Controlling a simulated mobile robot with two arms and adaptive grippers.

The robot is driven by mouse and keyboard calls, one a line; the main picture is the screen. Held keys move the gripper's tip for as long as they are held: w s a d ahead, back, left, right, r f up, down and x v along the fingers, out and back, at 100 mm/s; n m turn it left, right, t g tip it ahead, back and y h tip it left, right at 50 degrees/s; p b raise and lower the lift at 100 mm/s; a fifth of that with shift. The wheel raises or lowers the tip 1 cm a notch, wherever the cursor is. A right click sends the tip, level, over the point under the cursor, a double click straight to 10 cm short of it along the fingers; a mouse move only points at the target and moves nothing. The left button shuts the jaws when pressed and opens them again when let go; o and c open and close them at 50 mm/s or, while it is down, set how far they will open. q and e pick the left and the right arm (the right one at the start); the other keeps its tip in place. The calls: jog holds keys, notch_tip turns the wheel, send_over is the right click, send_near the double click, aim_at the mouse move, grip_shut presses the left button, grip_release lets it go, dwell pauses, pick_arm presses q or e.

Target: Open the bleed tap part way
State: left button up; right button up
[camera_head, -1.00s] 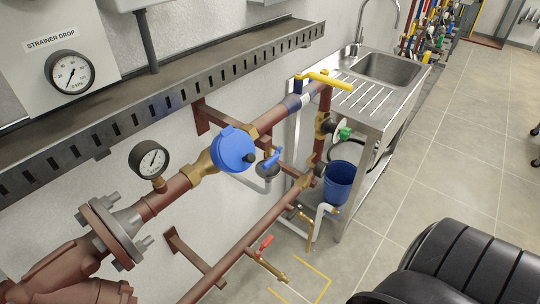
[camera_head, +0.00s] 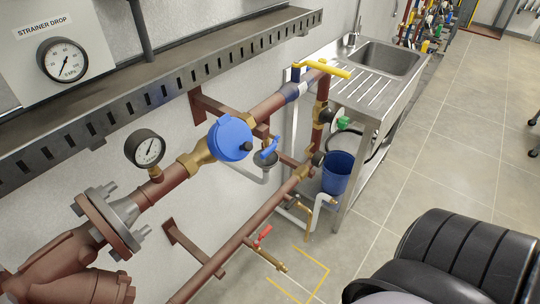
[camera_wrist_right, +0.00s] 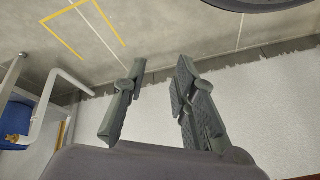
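No label in view names the bleed tap. A small tap with a blue lever (camera_head: 269,149) sits by the blue round cover (camera_head: 230,141) on the upper pipe, above a grey funnel (camera_head: 265,162). Another small tap, with a red lever (camera_head: 263,233) and brass spout, is on the lower red-brown pipe. Neither lever is touched by a gripper. My right gripper (camera_wrist_right: 160,65) shows in the right wrist view, fingers apart with nothing between them, above floor and pale wall. It is out of the head view. My left gripper is in neither current view.
A steel sink unit (camera_head: 366,88) stands beyond the pipes, with a blue bucket (camera_head: 337,174) by it. A yellow lever (camera_head: 325,69) sticks out near its edge. A slotted rail (camera_head: 150,99) runs along the wall above the pipes.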

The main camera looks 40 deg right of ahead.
aim_at(268, 154)
jog(key=w+d+r+m+t, duration=0.4)
jog(key=w+r+m, duration=0.3)
jog(key=r, duration=0.6)
jog(key=w+d+r+m+t+h, duration=0.1)
jog(key=w+d+r+m+t, duration=0.15)
jog(key=r, duration=1.05)
jog(key=w+d+r+m+t+h+b, duration=0.1)
jog(key=w+d+r+m+t, duration=0.2)
jog(key=r, duration=1)
jog(key=w+d+r+m+t+h, duration=0.1)
jog(key=w+r+m+t, duration=0.2)
jog(key=r, duration=1)
jog(key=shift+m, duration=0.35)
jog(key=w+p, duration=0.1)
jog(key=w, duration=0.4)
jog(key=w+d+p, duration=0.1)
jog(key=w, duration=0.4)
jog(key=w+d, duration=0.1)
jog(key=w, duration=0.4)
jog(key=shift+d+f+p, duration=0.1)
jog(key=shift+f+p, duration=0.2)
jog(key=shift+p, duration=0.1)
grip_shut()
